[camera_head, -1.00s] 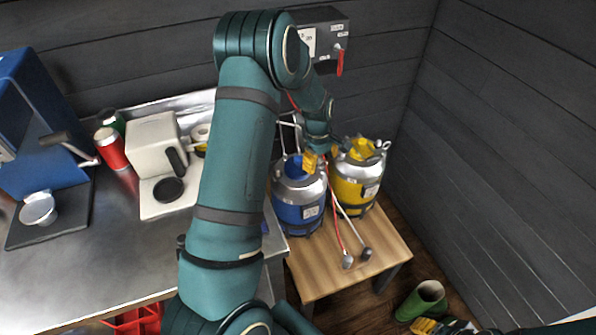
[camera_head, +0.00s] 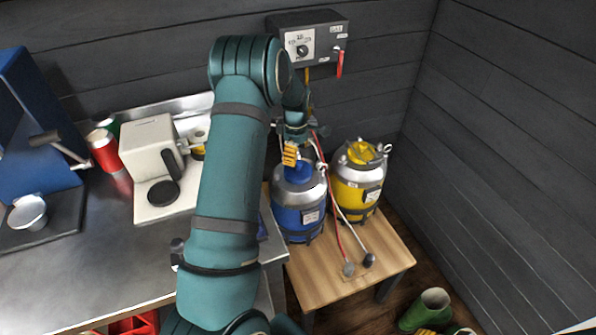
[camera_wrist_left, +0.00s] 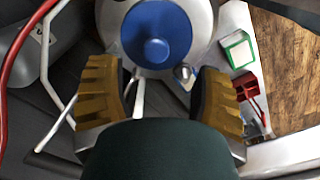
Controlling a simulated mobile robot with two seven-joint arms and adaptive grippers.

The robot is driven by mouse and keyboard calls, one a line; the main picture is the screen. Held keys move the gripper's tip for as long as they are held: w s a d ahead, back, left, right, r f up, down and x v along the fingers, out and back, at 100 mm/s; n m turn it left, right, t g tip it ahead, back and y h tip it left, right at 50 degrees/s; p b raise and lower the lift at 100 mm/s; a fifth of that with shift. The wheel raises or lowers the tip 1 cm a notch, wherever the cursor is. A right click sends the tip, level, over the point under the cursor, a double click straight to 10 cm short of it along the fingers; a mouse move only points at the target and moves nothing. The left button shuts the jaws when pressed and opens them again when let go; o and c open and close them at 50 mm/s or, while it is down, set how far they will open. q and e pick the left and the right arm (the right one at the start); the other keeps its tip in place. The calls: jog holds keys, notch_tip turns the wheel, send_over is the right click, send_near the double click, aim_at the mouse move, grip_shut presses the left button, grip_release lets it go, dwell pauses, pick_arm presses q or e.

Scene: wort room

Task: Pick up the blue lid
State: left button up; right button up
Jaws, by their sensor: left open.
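The blue lid (camera_head: 298,173) sits on top of the blue and silver canister (camera_head: 300,212) on the wooden table. In the left wrist view the round blue lid (camera_wrist_left: 157,35) with its central knob lies just beyond the fingertips, on the silver canister top. My left gripper (camera_head: 291,154) is just above the lid, partly covering it in the head view. In the wrist view my left gripper (camera_wrist_left: 160,100) is open, its yellow pads wide apart with nothing held. A bit of my right gripper (camera_head: 428,331) shows at the bottom edge; its jaws are mostly cut off.
A yellow canister (camera_head: 350,190) stands close to the right. Red and white hoses (camera_head: 338,222) run past the blue canister. A control box (camera_head: 308,38) hangs on the wall behind. A steel counter (camera_head: 105,265) with a white coffee machine (camera_head: 148,146) is at left; green boots (camera_head: 425,307) stand below.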

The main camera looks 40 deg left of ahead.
aim_at(298, 162)
pick_arm(q)
jog(key=f, duration=0.1)
jog(key=f+b, duration=0.1)
jog(key=f, duration=0.3)
jog(key=shift+w+d, duration=0.1)
jog(key=shift+w, duration=0.25)
grip_shut()
